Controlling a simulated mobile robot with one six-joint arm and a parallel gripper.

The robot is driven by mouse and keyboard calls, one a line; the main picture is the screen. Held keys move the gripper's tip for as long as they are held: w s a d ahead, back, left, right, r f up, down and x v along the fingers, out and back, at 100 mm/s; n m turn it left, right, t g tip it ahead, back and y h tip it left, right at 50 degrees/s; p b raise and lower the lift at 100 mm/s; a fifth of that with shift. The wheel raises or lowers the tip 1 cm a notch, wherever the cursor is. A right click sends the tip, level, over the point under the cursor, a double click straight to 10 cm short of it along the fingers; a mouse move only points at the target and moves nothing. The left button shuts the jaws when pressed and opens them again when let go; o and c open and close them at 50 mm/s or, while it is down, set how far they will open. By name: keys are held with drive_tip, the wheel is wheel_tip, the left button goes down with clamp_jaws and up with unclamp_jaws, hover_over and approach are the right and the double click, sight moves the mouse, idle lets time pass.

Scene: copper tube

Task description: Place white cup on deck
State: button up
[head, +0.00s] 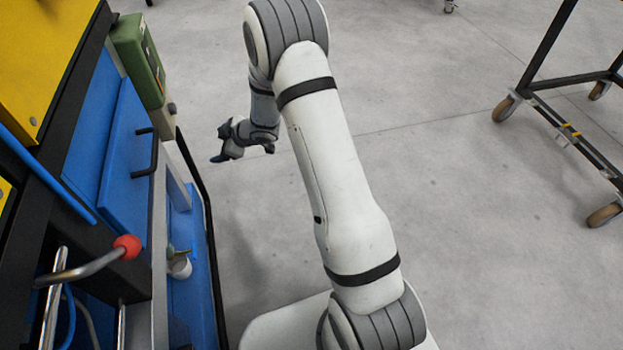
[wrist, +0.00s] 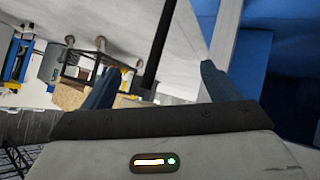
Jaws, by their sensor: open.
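A small white cup (head: 181,268) stands on the blue ledge (head: 186,302) of the machine at the lower left in the head view. Something small and yellow-green is right behind it. My gripper (head: 216,146) is above the floor to the right of the machine, well beyond the cup in the picture. In the wrist view my gripper (wrist: 157,82) has its two blue fingers spread wide with nothing between them. The cup does not show in the wrist view. I cannot tell which surface is the deck.
A blue door with a black handle (head: 147,152), a green box (head: 138,58) and a red-knobbed lever (head: 126,246) are on the machine. A wheeled black frame (head: 570,100) stands at the right. The grey floor (head: 440,170) between is clear.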

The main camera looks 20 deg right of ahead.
drive_tip(key=s+d+r+m+h, duration=0.4)
drive_tip(key=s+d+r, duration=0.1)
drive_tip(key=d+r, duration=0.2)
drive_tip(key=s+d+r+m+h, duration=0.4)
drive_tip(key=s+d+r, duration=0.1)
drive_tip(key=d+r, duration=0.2)
drive_tip(key=s+r+m+g, duration=0.2)
drive_tip(key=s+m+g, duration=0.1)
drive_tip(key=s, duration=1)
drive_tip(key=s+r+m+g, duration=0.3)
drive_tip(key=s, duration=1)
drive_tip(key=shift+s+y, duration=0.2)
drive_tip(key=shift+y, duration=0.1)
drive_tip(key=shift+d+r, duration=0.1)
